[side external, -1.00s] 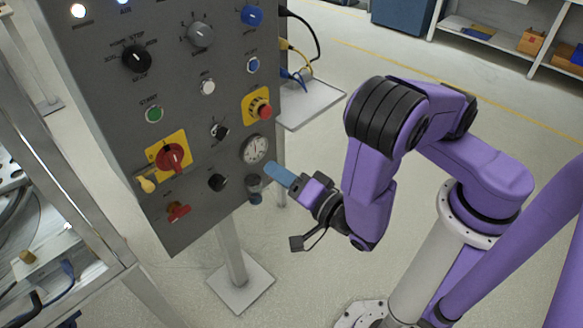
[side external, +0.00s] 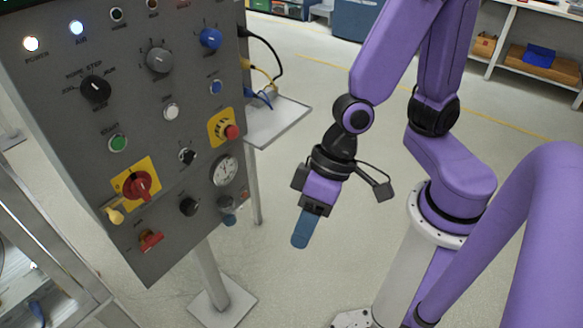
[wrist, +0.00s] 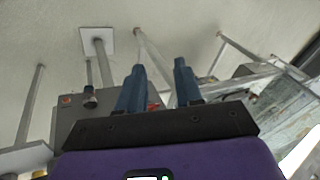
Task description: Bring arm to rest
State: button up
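My gripper (side external: 300,240) hangs fingers-down in free space, to the right of the grey control panel (side external: 60,150) and apart from it. Its blue fingers overlap in the side view. In the wrist view my gripper (wrist: 159,66) shows two blue fingers with a clear gap between them and nothing held. My purple arm is folded upward, its upper part cut off by the top edge of the side view. The panel also shows in the wrist view (wrist: 70,128), behind and left of the fingers.
The panel carries a gauge (side external: 225,170), a red rotary switch (side external: 137,186), a red emergency button (side external: 232,131) and several knobs. A small shelf (side external: 280,122) with cables juts from its right side. A metal frame (side external: 50,265) stands at left. Floor around my gripper is clear.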

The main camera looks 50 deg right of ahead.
jog(key=s+d+r+n+h, duration=0.1)
jog(key=d+r+n+h, duration=0.1)
jog(key=d, duration=0.6)
jog(key=s+d+r+n+h, duration=0.2)
jog(key=d+r+n, duration=0.1)
jog(key=d+n, duration=0.3)
jog(key=shift+d+r+n+g+h, duration=0.3)
jog(key=shift+d+r+g+h, duration=0.1)
jog(key=shift+d, duration=0.7)
